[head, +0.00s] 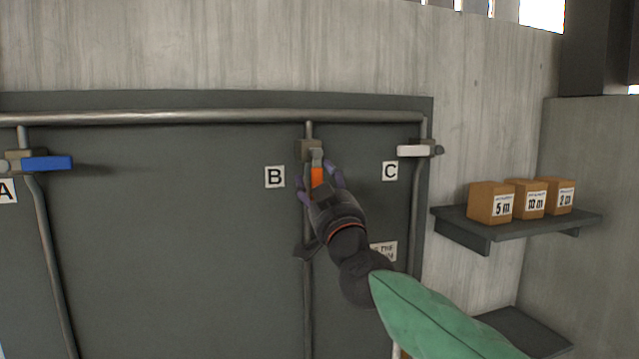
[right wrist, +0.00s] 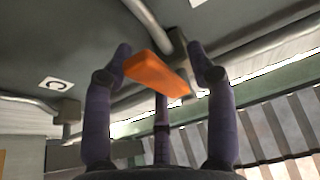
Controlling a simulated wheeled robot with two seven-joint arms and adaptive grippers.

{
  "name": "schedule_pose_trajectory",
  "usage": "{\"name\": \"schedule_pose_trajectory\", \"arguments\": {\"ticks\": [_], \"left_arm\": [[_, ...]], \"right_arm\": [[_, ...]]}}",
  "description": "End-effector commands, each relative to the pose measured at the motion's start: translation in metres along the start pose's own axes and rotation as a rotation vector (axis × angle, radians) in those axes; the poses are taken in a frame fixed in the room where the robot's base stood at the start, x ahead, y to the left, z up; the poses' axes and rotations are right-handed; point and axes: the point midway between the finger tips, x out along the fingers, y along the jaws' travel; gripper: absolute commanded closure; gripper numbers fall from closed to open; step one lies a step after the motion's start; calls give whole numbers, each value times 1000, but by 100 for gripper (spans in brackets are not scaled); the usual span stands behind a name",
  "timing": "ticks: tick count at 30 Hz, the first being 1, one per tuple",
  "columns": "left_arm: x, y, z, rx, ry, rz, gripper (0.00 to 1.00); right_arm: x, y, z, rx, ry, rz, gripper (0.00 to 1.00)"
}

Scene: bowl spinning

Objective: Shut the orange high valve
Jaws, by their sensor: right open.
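The orange valve handle (head: 317,175) hangs down from its brass-coloured valve body (head: 308,150) on the middle pipe, to the right of label B. My right gripper (head: 321,182) is at the handle from below, its fingers open on both sides of it. In the right wrist view the orange handle (right wrist: 155,73) lies between the spread purple fingers of my right gripper (right wrist: 160,75). Whether any finger touches the handle I cannot tell. My left gripper is not in view.
A blue-handled valve (head: 47,163) is at label A on the left. A white-handled valve (head: 412,151) is at label C. A horizontal pipe (head: 200,116) runs above them. A shelf (head: 540,222) with several labelled boxes stands at the right.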

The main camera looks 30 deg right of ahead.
Motion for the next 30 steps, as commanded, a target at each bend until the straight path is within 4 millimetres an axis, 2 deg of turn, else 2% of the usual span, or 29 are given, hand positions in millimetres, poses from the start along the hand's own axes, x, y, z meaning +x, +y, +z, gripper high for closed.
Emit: {"name": "schedule_pose_trajectory", "arguments": {"ticks": [3,9,20,30], "left_arm": [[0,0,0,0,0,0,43],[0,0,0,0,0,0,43],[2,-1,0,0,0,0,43],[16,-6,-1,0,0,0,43]], "right_arm": [[0,0,0,0,1,0,43],[0,0,0,1,1,0,100],[0,2,-1,-24,2,-10,100],[0,11,-2,-209,4,-85,100]]}}
